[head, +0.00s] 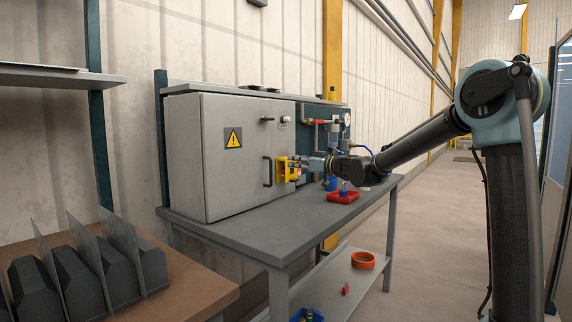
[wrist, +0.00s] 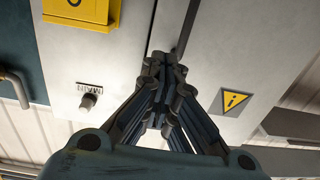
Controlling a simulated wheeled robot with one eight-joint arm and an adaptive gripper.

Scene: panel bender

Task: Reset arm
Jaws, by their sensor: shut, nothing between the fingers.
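My arm reaches in from the right in the head view. My gripper (head: 303,163) is in front of the grey cabinet (head: 228,180), close to the yellow switch box (head: 282,170) on its right part. In the wrist view, my gripper (wrist: 168,64) has its fingers together with nothing between them. Behind the fingers are the cabinet's pale front and a dark bar, probably the door handle (wrist: 185,28). The yellow box (wrist: 82,12) shows at the upper left of the wrist view, apart from the fingers. Whether the fingertips touch the cabinet cannot be told.
The cabinet stands on a grey workbench (head: 250,235). An orange ring (head: 363,260) lies on the lower shelf. A brown table with dark blocks (head: 75,275) is at the left. The aisle floor at right is clear.

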